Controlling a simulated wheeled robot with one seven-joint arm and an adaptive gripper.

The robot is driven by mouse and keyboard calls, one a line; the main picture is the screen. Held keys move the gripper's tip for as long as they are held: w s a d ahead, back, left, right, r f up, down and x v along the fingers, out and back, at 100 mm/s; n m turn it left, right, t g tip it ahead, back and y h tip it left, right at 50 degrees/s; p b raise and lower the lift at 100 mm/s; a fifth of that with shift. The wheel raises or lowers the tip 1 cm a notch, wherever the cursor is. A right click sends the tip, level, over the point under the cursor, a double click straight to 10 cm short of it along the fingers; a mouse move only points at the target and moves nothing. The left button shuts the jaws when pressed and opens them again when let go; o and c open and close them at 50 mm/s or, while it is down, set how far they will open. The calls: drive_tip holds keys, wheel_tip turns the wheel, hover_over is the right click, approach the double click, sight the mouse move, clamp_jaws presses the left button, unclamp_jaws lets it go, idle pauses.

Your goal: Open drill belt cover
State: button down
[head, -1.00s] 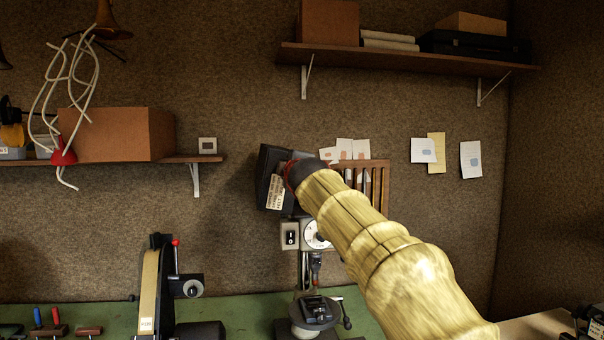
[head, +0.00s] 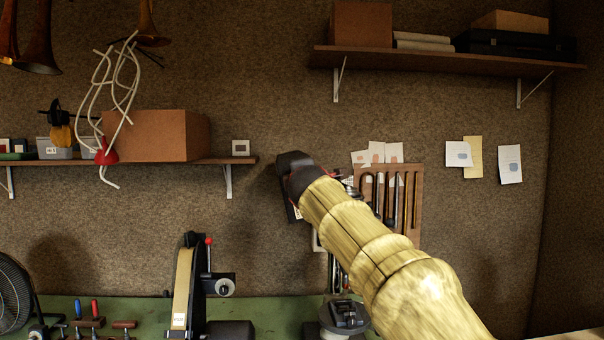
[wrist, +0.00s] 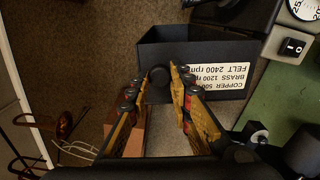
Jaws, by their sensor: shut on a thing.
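My gripper (wrist: 160,73) is shut on this knob. In the head view the cover (head: 292,161) is a dark, tilted shape at the end of my arm, and my arm hides much of it. My gripper (head: 303,181) shows there only as a dark end against the cover. The drill's lower body is mostly hidden behind my arm. I cannot tell how far the cover is open.
A belt sander (head: 188,285) stands on the green bench (head: 262,312), left of the drill table (head: 343,314). A tool rack (head: 416,205) hangs close to the right of my gripper. A shelf (head: 232,160) with a cardboard box (head: 160,135) is at left. In the wrist view a dial (wrist: 305,9) and switch (wrist: 292,47) are right.

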drive_tip(key=c, duration=1.6)
unclamp_jaws()
drive_tip(key=s, duration=1.2)
drive_tip(key=shift+d, duration=0.1)
